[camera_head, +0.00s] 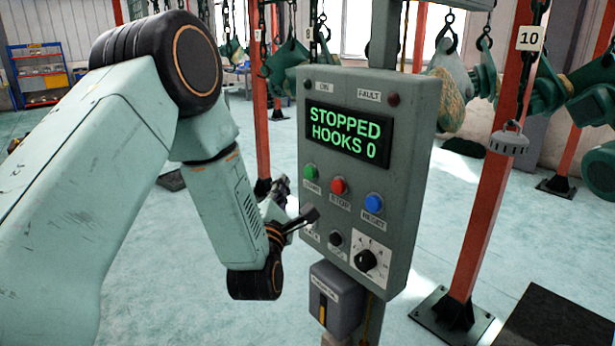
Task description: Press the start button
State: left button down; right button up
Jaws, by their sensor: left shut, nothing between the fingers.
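A grey control box (362,110) stands in the middle, its display (345,134) reading "STOPPED HOOKS 0". The green start button (310,172) is at the left of the button row. The red stop button (339,186) and blue reset button (374,204) are to its right. My left gripper (311,216) is shut and empty, its dark fingertips in front of the box's lower left, below the green button. Part of this gripper is hidden behind my left wrist. I cannot tell whether it touches the box. My right gripper is not in view.
Below the buttons are a small black switch (335,239) and a rotary knob (366,260). A smaller grey box (335,312) is mounted underneath. A red post (487,215) stands at the right. Green parts hang behind, and the pale floor at left is mostly clear.

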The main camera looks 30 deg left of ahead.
aim_at(309, 173)
pick_arm(q)
jog(key=w, duration=0.1)
jog(key=w+d+b, duration=0.1)
jog(key=w, duration=0.1)
jog(key=shift+b, duration=0.3)
jog(key=shift+w+d+r, duration=0.1)
jog(key=shift+w+d, duration=0.05)
jog(key=shift+d, duration=0.2)
jog(key=shift+a, duration=0.2)
jog(key=shift+d, duration=0.15)
dwell(0.4)
